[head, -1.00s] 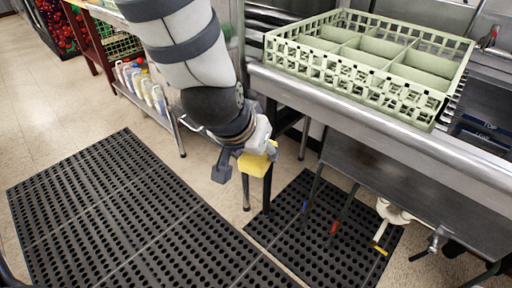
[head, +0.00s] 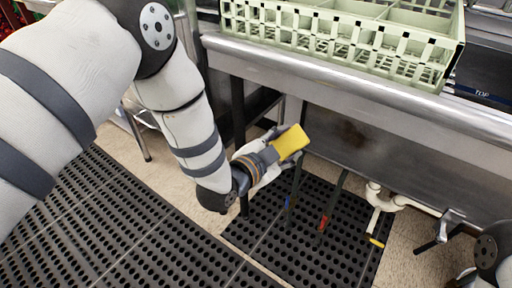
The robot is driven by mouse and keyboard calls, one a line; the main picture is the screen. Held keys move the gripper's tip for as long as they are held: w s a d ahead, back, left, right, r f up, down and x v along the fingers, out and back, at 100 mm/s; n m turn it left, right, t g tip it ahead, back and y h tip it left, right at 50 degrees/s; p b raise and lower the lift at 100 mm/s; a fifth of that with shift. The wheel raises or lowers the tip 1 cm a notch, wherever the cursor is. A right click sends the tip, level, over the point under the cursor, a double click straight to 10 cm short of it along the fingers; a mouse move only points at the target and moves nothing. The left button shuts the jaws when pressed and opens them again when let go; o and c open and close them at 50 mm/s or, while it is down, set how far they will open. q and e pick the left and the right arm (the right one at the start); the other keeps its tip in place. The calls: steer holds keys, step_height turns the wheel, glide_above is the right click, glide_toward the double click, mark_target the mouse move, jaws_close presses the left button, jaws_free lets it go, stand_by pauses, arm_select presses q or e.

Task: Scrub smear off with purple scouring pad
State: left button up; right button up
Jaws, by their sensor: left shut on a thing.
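My left gripper (head: 284,142) is shut on a yellow block-shaped pad (head: 290,142). Its visible faces are yellow, and no purple shows on it. I hold it in front of the steel sink's front panel (head: 400,150), below the counter edge. A faint brownish smear (head: 351,132) shows on that panel, to the right of the pad and apart from it in the picture. I cannot tell how far the pad is from the panel. My right gripper is not in view.
A pale green dish rack (head: 340,40) stands on the steel counter (head: 300,60) above. White drain pipes (head: 378,197) and a drain lever (head: 440,232) lie below the sink at right. Black perforated mats (head: 310,235) cover the floor.

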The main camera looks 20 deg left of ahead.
arm_select(q)
steer(key=s+d+f+m+t+h+b, duration=0.1)
steer(key=d+f+m+t+h+b, duration=0.2)
steer(key=d+m+h+b, duration=0.55)
steer(key=shift+n+h, duration=0.55)
steer(key=shift+h, duration=0.1)
steer(key=w+b, duration=0.2)
steer(key=w, duration=0.1)
steer(key=w+a+b, duration=0.1)
steer(key=w, duration=0.1)
steer(key=shift+w, duration=0.2)
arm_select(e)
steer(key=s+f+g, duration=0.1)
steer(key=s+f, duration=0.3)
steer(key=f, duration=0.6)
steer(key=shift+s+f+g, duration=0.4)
arm_select(q)
steer(key=shift+w+d+b, duration=0.3)
steer(key=shift+w+b, duration=0.3)
steer(key=shift+w, duration=0.25)
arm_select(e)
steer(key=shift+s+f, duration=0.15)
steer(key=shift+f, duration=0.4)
